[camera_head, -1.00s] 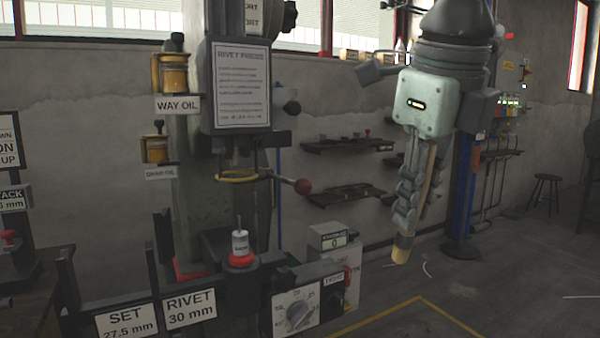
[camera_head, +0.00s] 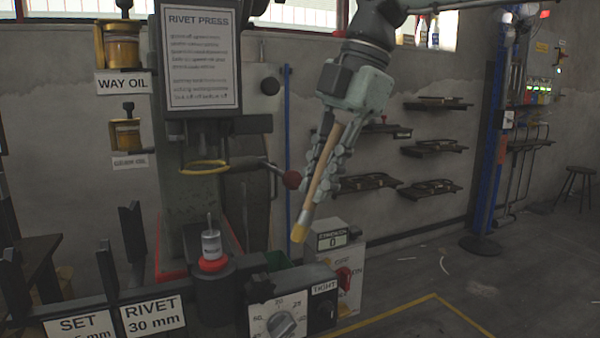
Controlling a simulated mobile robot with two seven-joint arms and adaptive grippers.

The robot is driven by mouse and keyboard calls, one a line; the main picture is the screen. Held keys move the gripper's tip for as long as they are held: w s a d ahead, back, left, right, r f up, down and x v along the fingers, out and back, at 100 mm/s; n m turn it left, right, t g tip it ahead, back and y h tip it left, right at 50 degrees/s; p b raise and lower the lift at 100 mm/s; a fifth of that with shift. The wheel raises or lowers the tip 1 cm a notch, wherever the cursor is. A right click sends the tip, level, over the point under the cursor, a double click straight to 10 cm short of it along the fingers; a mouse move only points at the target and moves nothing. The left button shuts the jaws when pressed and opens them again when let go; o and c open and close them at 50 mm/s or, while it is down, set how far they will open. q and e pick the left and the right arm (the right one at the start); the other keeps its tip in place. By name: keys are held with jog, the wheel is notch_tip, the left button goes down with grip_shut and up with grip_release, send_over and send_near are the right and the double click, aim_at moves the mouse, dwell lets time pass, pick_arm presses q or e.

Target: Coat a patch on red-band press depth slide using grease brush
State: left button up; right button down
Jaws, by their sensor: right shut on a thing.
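The rivet press stands at centre left, with a "RIVET PRESS" sign (camera_head: 200,60) on its head. A yellow ring (camera_head: 205,167) sits under the head. My right gripper (camera_head: 322,185) is shut on the grease brush (camera_head: 320,182), a tan wooden handle with a yellowish tip pointing down and left. My left gripper is not in view.
A red-ringed post with a pale cylinder (camera_head: 211,245) stands before the press. Way oil cup (camera_head: 121,45) hangs at left.

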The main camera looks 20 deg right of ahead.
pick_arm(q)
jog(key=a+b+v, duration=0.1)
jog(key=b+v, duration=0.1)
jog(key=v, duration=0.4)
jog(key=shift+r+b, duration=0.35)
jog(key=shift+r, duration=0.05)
pick_arm(e)
jog(key=w+a+f+m+t, duration=0.1)
jog(key=w+f+m+t, duration=0.3)
jog(key=m, duration=0.3)
jog(key=shift+a+f+m+t, duration=0.15)
jog(key=shift+f+m+t, duration=0.15)
jog(key=shift+f, duration=0.15)
jog(key=shift+w, duration=0.1)
